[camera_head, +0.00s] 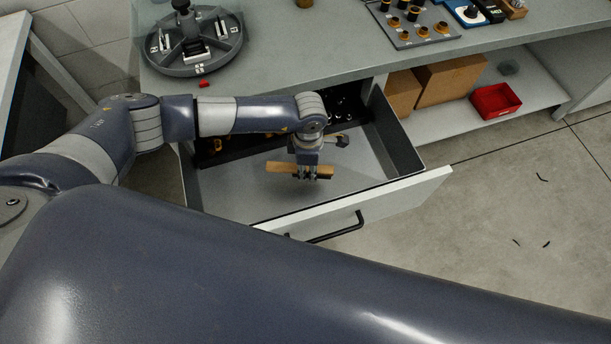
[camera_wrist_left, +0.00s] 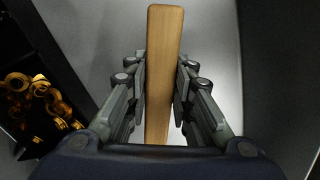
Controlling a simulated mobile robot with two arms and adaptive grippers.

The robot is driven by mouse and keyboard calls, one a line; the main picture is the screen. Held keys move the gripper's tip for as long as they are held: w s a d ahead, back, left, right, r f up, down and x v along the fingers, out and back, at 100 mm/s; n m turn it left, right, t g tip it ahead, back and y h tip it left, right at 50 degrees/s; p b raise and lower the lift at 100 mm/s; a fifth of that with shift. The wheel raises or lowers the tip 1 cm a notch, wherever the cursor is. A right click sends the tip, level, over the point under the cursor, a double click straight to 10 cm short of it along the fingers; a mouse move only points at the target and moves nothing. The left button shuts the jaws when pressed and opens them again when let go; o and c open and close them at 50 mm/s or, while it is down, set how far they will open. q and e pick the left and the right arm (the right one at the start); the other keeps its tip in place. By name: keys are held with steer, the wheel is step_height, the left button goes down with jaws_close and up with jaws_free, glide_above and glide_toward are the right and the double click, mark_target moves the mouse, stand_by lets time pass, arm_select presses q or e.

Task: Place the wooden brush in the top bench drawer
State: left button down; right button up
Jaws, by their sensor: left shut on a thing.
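The wooden brush (camera_head: 284,168) is a light brown bar seen over the open top bench drawer (camera_head: 240,197). In the left wrist view the brush (camera_wrist_left: 163,60) runs lengthwise between the fingers. My left gripper (camera_head: 311,174) points down over the drawer's grey floor and is shut on the brush. The left wrist view shows both fingers of the left gripper (camera_wrist_left: 160,88) against its sides. I cannot tell whether the brush touches the drawer floor. My right gripper is not in view.
A black divided tray (camera_head: 235,151) fills the back of the drawer; brass rings (camera_wrist_left: 38,98) lie in it. The drawer front (camera_head: 385,206) has a black handle (camera_head: 338,231). The bench top (camera_head: 290,50) overhangs behind. Cardboard boxes (camera_head: 452,80) and a red bin (camera_head: 495,101) stand on the shelf at right.

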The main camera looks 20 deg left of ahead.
mark_target(308, 183)
arm_select(q)
step_height(308, 183, down, 5)
steer(key=shift+f, duration=0.15)
stand_by(0.3)
steer(key=shift+f, duration=0.2)
steer(key=c, duration=1.4)
jaws_free()
steer(key=shift+r, duration=0.1)
